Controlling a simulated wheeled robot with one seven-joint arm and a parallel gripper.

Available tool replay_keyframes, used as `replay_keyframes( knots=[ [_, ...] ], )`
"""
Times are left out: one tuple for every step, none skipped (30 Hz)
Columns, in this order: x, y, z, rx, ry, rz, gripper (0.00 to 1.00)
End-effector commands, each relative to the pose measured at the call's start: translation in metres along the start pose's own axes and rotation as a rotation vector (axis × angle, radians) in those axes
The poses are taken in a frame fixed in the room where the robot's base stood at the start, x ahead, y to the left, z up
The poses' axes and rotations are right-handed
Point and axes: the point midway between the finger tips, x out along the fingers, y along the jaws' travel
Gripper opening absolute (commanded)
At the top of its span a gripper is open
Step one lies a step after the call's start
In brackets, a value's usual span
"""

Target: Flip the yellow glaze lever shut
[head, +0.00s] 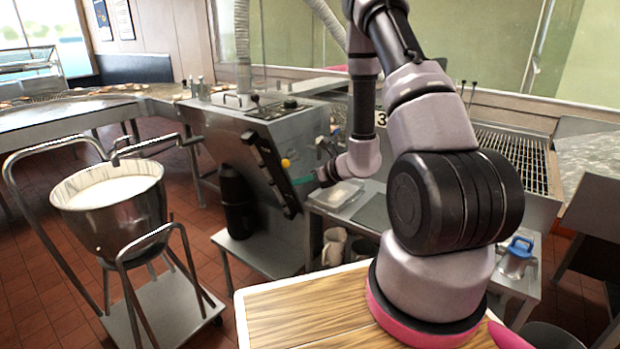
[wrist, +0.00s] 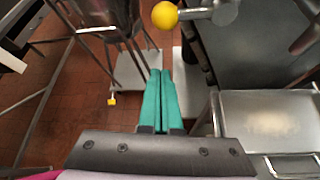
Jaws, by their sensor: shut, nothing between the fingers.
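The yellow glaze lever has a round yellow knob (head: 285,163) on the front of the grey steel machine in the head view. In the wrist view the yellow knob (wrist: 165,15) is at the top centre, with its metal arm running right to a pivot on the machine. My gripper (wrist: 160,73) has teal fingers held together, with nothing between them. Its tips point toward the knob and a gap shows between them in the picture. In the head view the teal fingers (head: 303,180) are just right of and below the knob; my wrist partly hides the area behind.
The grey machine (head: 225,140) has a black sloped bar beside the lever. A steel bowl of white glaze (head: 108,205) stands on a cart at the left. A steel tray (wrist: 270,122) lies right of my fingers. Jugs stand on a shelf below, and red tiled floor shows at left.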

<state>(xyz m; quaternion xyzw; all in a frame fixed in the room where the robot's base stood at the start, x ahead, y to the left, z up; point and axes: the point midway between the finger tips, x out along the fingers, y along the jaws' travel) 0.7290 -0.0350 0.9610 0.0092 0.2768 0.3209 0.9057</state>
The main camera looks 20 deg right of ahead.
Motion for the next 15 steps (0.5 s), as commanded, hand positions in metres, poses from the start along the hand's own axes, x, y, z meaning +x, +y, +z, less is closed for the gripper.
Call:
replay_keyframes(
  knots=[
    [0.012,0.002,-0.001,-0.001,0.001,0.005,0.0],
    [0.018,0.001,0.0,-0.001,0.001,0.004,0.0],
    [0.026,0.001,-0.001,0.0,0.001,0.004,0.0],
    [0.032,0.001,-0.001,0.001,0.0,0.003,0.0],
    [0.034,0.001,0.003,-0.001,-0.002,0.002,0.0],
    [0.029,0.0,0.013,-0.004,-0.004,-0.001,0.0],
    [0.026,0.0,0.017,-0.003,-0.005,-0.001,0.0],
    [0.025,0.0,0.021,-0.003,-0.004,-0.001,0.0],
    [0.023,0.0,0.025,-0.003,-0.003,-0.001,0.0],
    [0.022,0.0,0.028,-0.002,-0.003,0.0,0.0],
    [0.021,0.0,0.03,-0.002,-0.003,0.0,0.0],
    [0.02,0.0,0.033,-0.001,-0.002,0.0,0.0],
    [0.02,0.0,0.035,-0.001,-0.001,0.001,0.0],
    [0.019,0.0,0.036,-0.001,-0.001,0.001,0.0],
    [0.019,0.0,0.037,-0.001,-0.001,0.001,0.0]
  ],
)
